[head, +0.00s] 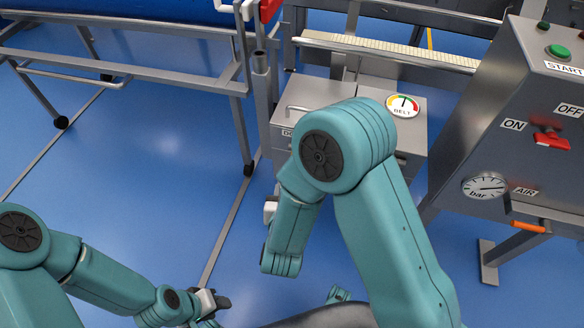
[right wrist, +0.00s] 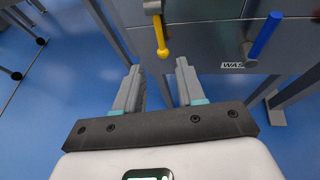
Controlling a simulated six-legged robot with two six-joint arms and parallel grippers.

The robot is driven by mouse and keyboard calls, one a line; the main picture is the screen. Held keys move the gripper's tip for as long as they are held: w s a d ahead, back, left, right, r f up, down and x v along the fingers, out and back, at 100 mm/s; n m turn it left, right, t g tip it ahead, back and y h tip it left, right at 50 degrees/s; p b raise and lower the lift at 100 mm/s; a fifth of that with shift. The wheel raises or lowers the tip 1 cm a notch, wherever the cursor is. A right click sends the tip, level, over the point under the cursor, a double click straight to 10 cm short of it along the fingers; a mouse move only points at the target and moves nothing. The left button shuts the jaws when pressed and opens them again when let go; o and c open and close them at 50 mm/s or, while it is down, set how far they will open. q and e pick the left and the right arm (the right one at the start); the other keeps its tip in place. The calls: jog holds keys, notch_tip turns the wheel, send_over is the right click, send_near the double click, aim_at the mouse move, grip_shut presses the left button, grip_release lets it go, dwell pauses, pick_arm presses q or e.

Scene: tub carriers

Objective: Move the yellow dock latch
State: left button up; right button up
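The yellow dock latch (right wrist: 161,38) shows in the right wrist view as a yellow lever with a round knob end, hanging from a grey metal mount on the front of a grey cabinet. My right gripper (right wrist: 158,70) is open and empty, its two fingertips a little short of the yellow knob and apart from it. In the head view my right arm hides the latch and the right gripper's fingers. My left gripper (head: 216,302) is low at the left in the head view, over the blue floor; its fingers are too small to read.
A control box (head: 520,110) with a red switch and orange lever stands right. A cart frame (head: 130,72) stands left; floor between is clear.

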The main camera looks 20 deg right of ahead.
jog(key=b+x, duration=0.2)
jog(key=x, duration=0.8)
jog(key=shift+w+d+f, duration=0.2)
jog(key=shift+w+d, duration=0.05)
grip_shut()
